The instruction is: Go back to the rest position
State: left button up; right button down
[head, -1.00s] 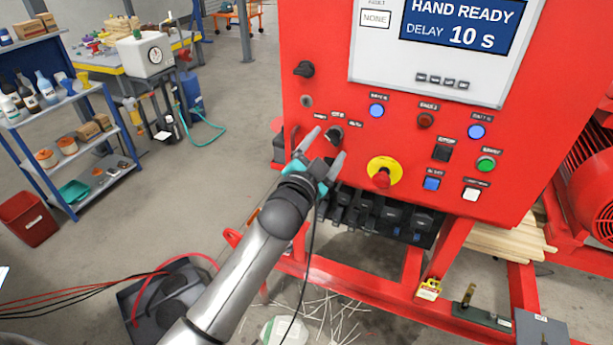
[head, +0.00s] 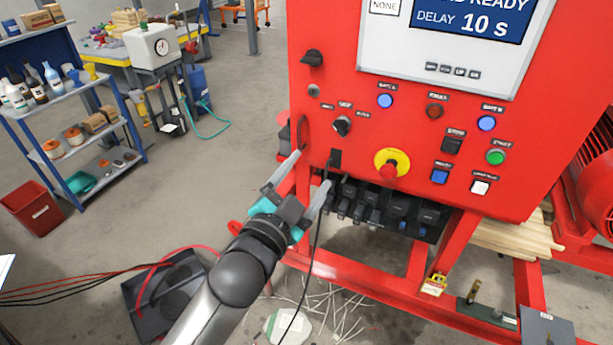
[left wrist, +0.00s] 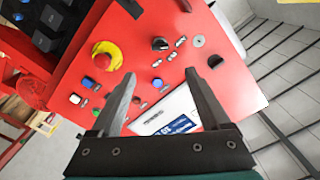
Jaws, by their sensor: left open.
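My left gripper (head: 307,173) is open and empty in the head view, in front of the lower left edge of the red control panel (head: 335,80). In the left wrist view its two fingers (left wrist: 165,83) are spread apart with nothing between them. A black selector knob (head: 341,126) sits on the panel just above and right of the fingers, apart from them. It also shows in the left wrist view (left wrist: 160,44). The panel also carries a red stop button on a yellow ring (head: 389,170). The display (head: 470,20) reads DELAY 10 s. My right gripper is not in view.
Black connectors (head: 385,208) hang under the panel above the red skid frame (head: 380,298). Cables and a dark case (head: 165,295) lie on the floor at lower left. A blue shelf (head: 65,125) and a red bin (head: 33,208) stand at left. Open floor lies between shelf and panel.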

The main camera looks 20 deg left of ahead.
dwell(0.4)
pick_arm(q)
jog(key=s+f+n+g+b, duration=0.1)
jog(key=s+f+g+b, duration=0.2)
jog(key=f, duration=1.2)
jog(key=s+f+n+g+b, duration=0.1)
jog(key=s+f+g+b, duration=0.25)
jog(key=f, duration=1.15)
jog(key=s+f+n+g+b, duration=0.1)
jog(key=s+f+g+b, duration=0.15)
jog(key=f, duration=1.25)
jog(key=s+f+n+g+b, duration=0.1)
jog(key=s+f+g+b, duration=0.2)
jog(key=s+f, duration=0.9)
jog(key=s+a+f+n+g+b, duration=0.1)
jog(key=s+f+g+b, duration=0.2)
jog(key=s+f, duration=0.9)
jog(key=s+g, duration=0.2)
jog(key=s, duration=0.4)
jog(key=shift+s+a+f+n+y+b, duration=0.2)
jog(key=shift+s+f+n+y+b, duration=0.1)
jog(key=shift+s+f+n, duration=0.1)
